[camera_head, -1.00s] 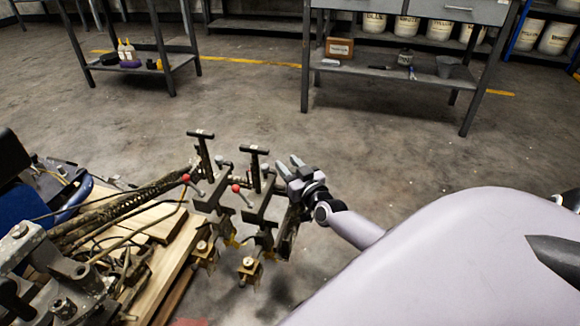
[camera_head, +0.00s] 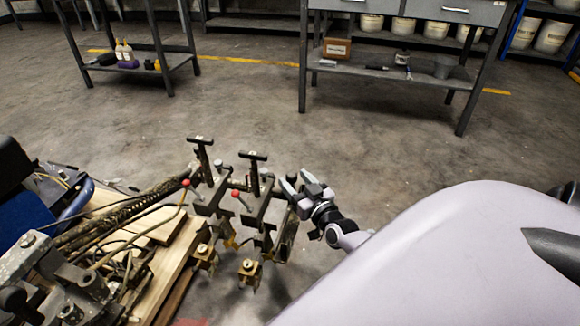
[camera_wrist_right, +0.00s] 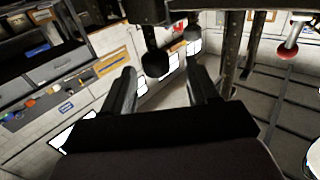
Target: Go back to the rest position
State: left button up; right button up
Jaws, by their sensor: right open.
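My right gripper (camera_head: 296,184) is just right of the line striper's clamp hardware in the head view. Its two fingers are apart with nothing between them. In the right wrist view the open fingers (camera_wrist_right: 165,88) point towards a dark rod with a rounded black end (camera_wrist_right: 155,62). The line striper (camera_head: 120,235) fills the lower left, with two black T-handles and two red-knobbed levers (camera_head: 238,197) on its near side. I cannot tell whether the gripper touches the hardware. My left gripper does not show.
A grey workbench (camera_head: 385,80) with a cardboard box (camera_head: 336,48) on its shelf stands at the back. A smaller shelf unit (camera_head: 140,68) with bottles is at the back left. The concrete floor (camera_head: 400,135) between is clear.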

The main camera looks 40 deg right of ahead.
jog(key=shift+s+a, duration=0.15)
jog(key=shift+s, duration=0.5)
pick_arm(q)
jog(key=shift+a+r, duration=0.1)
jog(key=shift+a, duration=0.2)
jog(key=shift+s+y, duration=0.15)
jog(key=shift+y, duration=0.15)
